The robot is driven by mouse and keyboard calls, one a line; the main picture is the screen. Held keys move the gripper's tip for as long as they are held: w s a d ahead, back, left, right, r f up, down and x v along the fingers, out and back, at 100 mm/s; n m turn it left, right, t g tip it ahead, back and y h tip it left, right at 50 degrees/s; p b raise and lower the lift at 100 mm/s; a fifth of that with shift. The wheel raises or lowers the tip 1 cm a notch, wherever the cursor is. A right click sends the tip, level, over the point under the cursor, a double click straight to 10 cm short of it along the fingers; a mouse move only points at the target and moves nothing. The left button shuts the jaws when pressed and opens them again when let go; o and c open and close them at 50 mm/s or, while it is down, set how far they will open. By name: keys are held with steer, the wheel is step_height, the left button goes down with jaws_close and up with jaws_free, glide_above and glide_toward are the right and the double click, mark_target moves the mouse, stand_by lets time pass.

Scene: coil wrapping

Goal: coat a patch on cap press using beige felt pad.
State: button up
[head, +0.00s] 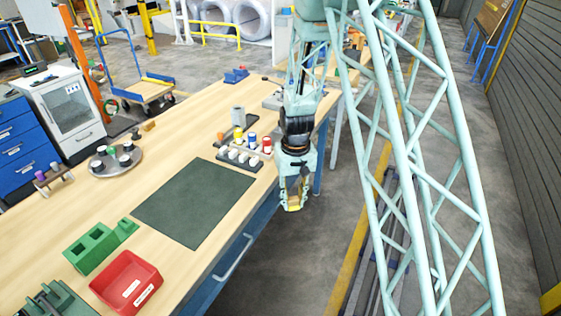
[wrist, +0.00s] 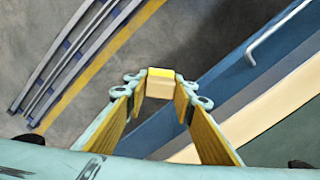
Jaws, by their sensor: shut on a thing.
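My gripper (head: 294,203) hangs beside the right edge of the workbench, with floor behind it in the head view. In the wrist view my gripper (wrist: 164,88) is shut on the beige felt pad (wrist: 160,88), a small block with a yellow strip along its top, held between the fingertips. The pad also shows as a small yellowish spot at the fingertips in the head view (head: 293,208). I cannot tell for sure which fixture is the cap press. A dark green fixture (head: 55,302) at the bottom left is cut off by the frame.
The workbench (head: 190,120) holds a dark green mat (head: 195,203), a red bin (head: 126,283), a green block (head: 92,247), a round tray (head: 117,160) and a rack of small capped jars (head: 242,157). A handle (head: 233,258) sticks out from the bench's side. The mat is bare.

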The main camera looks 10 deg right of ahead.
steer(key=w+r+m, duration=0.1)
steer(key=w+r, duration=0.4)
steer(key=r, duration=0.6)
steer(key=w+r+m, duration=0.2)
steer(key=w+r, duration=0.3)
steer(key=r, duration=0.6)
steer(key=shift+w+r, duration=0.25)
steer(key=shift+r, duration=0.15)
steer(key=shift+w, duration=0.1)
